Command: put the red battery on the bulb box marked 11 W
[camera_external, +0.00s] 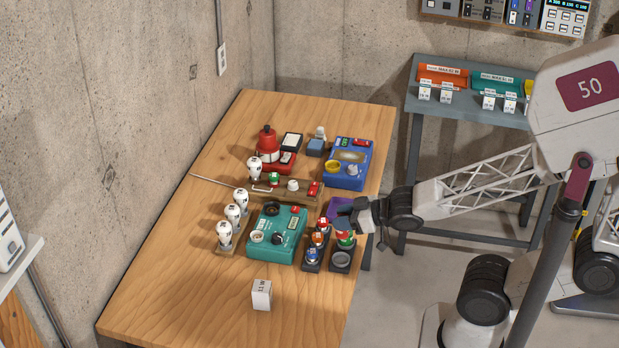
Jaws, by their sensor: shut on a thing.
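The white bulb box marked 11 W (262,295) stands on the front part of the wooden table, apart from the other things. My gripper (344,222) is at the table's right edge, above the dark battery holders. It is shut on what looks like the red battery (346,233), whose red part shows just under the fingers. A green part shows directly below it; I cannot tell whether they touch or whether the battery is clear of the holder. The fingers hide part of it.
Dark holders (341,261) with several small batteries stand under my gripper. A teal device (283,240) lies between them and several white bulbs (224,233). A purple thing (338,207) is beside my gripper. The wood around the 11 W box is clear.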

